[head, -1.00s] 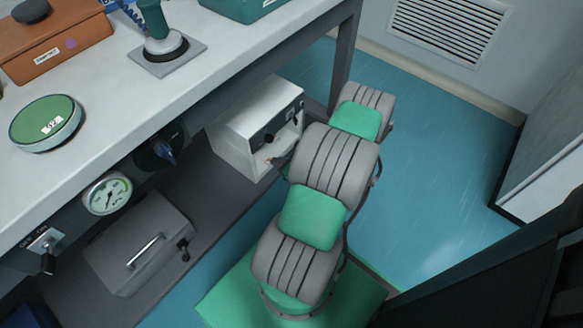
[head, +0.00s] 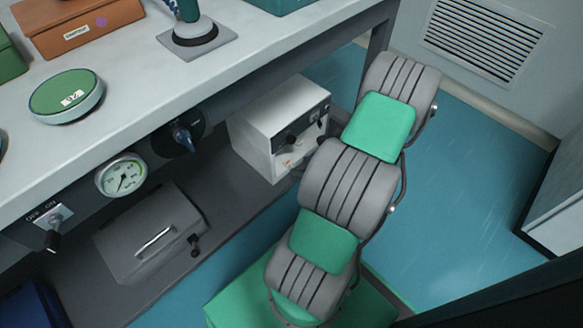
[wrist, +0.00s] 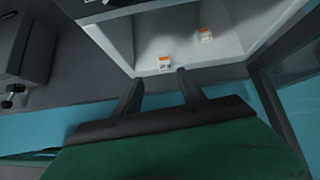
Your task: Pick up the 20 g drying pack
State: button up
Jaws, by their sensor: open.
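Two small white packs with orange tops show in the wrist view, inside an open-fronted white cabinet (wrist: 225,42). The nearer pack (wrist: 164,63) lies close to the cabinet's front edge; the farther pack (wrist: 205,35) lies deeper and to the right. Their labels are too small to read, so I cannot tell which is 20 g. My gripper (wrist: 160,77) is open and empty, its fingertips just short of the nearer pack in the picture. In the head view the white cabinet (head: 262,150) stands on the low shelf, and my arm hides my gripper.
The bench top (head: 140,70) overhangs the shelf (head: 215,215). A grey case (head: 150,235) sits left of the cabinet. A gauge (head: 122,176) and a blue-handled valve (head: 184,138) stick out below the bench edge. Blue floor (head: 450,190) is open to the right.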

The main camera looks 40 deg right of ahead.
aim_at(290, 164)
jog(key=shift+o, duration=0.2)
jog(key=shift+w+d+m, duration=0.3)
jog(key=shift+d, duration=0.1)
jog(key=b+x, duration=0.2)
jog(key=x, duration=0.1)
jog(key=b+x, duration=0.3)
jog(key=x, duration=0.1)
jog(key=shift+f, duration=0.4)
jog(key=shift+r, duration=0.15)
grip_shut()
